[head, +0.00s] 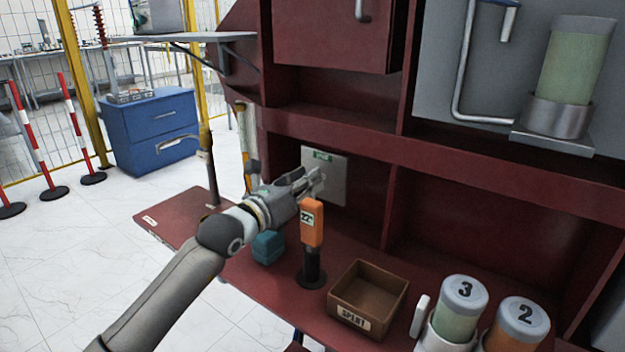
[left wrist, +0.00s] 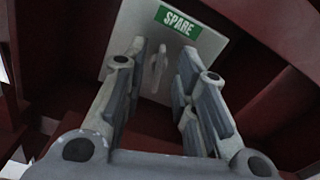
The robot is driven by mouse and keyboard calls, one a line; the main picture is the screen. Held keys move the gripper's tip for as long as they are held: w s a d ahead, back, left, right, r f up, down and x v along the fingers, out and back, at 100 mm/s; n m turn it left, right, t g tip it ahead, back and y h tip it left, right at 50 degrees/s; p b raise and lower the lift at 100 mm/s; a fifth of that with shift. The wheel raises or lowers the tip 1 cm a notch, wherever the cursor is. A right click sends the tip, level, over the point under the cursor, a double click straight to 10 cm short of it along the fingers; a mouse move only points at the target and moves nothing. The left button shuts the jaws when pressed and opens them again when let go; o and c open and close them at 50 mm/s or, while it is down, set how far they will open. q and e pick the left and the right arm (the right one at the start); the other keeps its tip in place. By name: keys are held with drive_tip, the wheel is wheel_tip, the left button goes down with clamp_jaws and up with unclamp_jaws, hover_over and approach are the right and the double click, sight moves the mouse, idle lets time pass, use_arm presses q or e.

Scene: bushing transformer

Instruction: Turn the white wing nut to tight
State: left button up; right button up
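The pale wing nut (left wrist: 157,66) sits on a grey plate (left wrist: 125,38) below a green "SPARE" label (left wrist: 178,20) in the left wrist view. Its wings look roughly upright there. The plate (head: 338,182) also shows in the head view, fixed in the dark red cabinet; there I cannot clearly tell the nut from my fingertips. My left gripper (head: 312,180) is in front of the plate. In the left wrist view its fingers (left wrist: 158,85) are open, one on each side of the nut, with visible gaps. My right gripper is not in view.
Below my left gripper, an orange-handled tool (head: 312,225) stands on the red shelf near a teal block (head: 268,247). The cabinet divider (head: 391,205) is right of the plate.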

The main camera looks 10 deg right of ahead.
use_arm(q)
drive_tip(key=shift+x, duration=1.3)
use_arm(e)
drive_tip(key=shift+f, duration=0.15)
use_arm(q)
clamp_jaws()
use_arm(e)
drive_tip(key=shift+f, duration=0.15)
use_arm(q)
drive_tip(key=shift+s+d+m+b, duration=0.15)
drive_tip(key=shift+m+b, duration=0.75)
drive_tip(key=shift+m, duration=0.85)
drive_tip(key=shift+s+d+m+b, duration=0.1)
drive_tip(key=shift+m+b, duration=0.8)
drive_tip(key=shift+m, duration=0.85)
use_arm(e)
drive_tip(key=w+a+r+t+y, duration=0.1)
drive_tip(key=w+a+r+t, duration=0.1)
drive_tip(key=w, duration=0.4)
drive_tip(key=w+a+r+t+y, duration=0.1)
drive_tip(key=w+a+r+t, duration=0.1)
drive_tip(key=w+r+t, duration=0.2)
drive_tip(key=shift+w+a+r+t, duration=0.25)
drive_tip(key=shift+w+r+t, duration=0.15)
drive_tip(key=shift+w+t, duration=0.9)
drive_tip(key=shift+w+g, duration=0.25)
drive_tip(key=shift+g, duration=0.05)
